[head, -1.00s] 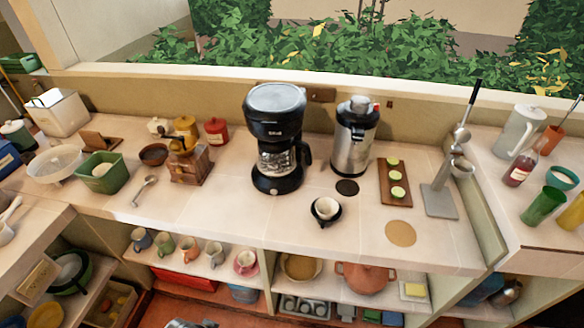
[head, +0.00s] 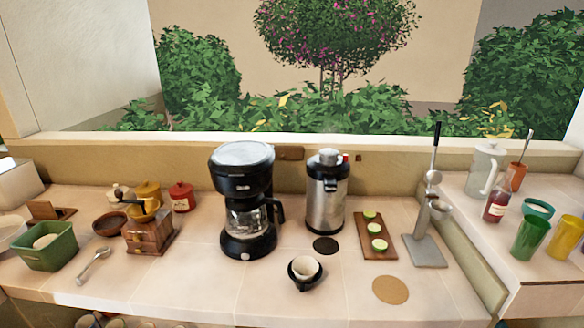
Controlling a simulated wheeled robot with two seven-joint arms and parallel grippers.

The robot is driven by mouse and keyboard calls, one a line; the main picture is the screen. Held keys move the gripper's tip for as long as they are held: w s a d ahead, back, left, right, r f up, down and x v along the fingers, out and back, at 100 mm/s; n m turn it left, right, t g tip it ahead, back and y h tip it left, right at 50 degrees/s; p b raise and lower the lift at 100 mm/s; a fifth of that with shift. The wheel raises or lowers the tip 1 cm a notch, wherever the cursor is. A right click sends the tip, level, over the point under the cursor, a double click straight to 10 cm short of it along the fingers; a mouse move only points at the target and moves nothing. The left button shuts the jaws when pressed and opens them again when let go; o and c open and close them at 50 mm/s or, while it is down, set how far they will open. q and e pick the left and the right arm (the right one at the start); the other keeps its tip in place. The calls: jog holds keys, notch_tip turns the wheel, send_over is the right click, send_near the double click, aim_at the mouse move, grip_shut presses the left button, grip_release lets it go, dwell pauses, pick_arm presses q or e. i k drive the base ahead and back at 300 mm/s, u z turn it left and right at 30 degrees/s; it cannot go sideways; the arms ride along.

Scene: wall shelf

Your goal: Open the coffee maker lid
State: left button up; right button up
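The coffee maker (head: 248,200) stands upright near the middle of the counter, black with a glass carafe (head: 249,219) inside its lower part. Its lid (head: 242,154) is a pale grey round disc on top and lies flat and shut. The carafe handle points to the right. Neither of my grippers shows in the head view.
A steel juicer-like canister (head: 326,192) stands close to the right of the coffee maker. A wooden grinder (head: 148,233) stands to its left. A board with lime halves (head: 377,242) and a lever press (head: 428,225) stand further right.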

aim_at(238, 159)
jog(key=k, duration=1.25)
jog(key=z, duration=0.85)
jog(key=i, duration=1.55)
jog(key=u, duration=0.8)
